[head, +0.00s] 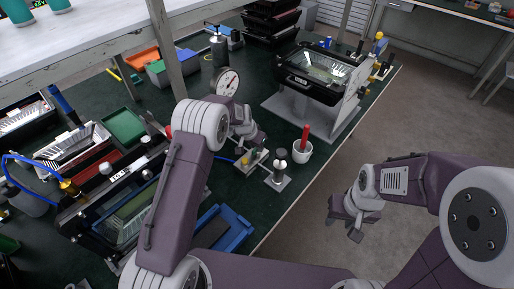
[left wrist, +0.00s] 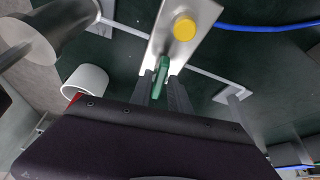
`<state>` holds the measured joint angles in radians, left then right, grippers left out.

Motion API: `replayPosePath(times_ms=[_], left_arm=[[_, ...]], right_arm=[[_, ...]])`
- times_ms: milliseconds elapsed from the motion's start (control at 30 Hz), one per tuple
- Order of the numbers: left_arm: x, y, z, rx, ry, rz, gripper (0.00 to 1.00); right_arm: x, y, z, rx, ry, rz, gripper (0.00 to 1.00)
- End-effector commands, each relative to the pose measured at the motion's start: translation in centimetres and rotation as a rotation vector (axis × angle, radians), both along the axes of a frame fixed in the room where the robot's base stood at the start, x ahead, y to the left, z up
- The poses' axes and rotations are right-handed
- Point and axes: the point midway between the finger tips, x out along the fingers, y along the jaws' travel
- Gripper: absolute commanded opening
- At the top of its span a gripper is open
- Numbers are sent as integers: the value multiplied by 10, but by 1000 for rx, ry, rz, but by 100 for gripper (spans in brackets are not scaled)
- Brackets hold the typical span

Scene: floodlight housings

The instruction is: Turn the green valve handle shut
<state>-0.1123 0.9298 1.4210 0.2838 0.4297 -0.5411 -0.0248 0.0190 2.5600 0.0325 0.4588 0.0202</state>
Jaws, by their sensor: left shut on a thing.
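The green valve handle (left wrist: 161,76) shows in the left wrist view, between the two fingers of my left gripper (left wrist: 162,92), which is shut on it. The handle sits at the edge of a pale metal plate (left wrist: 182,45) that carries a yellow round knob (left wrist: 184,23). In the head view my left gripper (head: 249,146) is down at this small fitting on the bench, and the handle itself is hidden there. My right gripper (head: 345,222) hangs over the floor, right of the bench, open and empty.
A white cup (head: 301,151) holding a red thing stands right of the fitting, near the bench edge. A metal post on a plate (head: 279,176) stands in front. A dial gauge (head: 228,82) and a floodlight housing on a stand (head: 319,68) are behind. A blue tray (head: 223,229) lies nearer.

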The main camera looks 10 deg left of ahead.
Motion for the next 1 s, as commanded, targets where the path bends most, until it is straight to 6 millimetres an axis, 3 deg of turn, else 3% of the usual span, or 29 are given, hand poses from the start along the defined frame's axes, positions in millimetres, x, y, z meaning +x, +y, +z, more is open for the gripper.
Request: replayPosePath(times_ms=[33,300,867,900,1000], left_arm=[[1,1,-5,0,-3,-23,0],[1,2,-3,2,-2,-132,0],[1,2,-1,3,1,-165,0],[1,2,-1,3,1,-165,31],[1,2,0,2,1,-164,35]], right_arm=[[0,0,-10,0,0,0,40],[0,0,-25,0,0,0,40],[0,0,-28,0,0,0,40],[0,0,-28,0,0,0,40],[0,0,-28,0,0,0,40]])
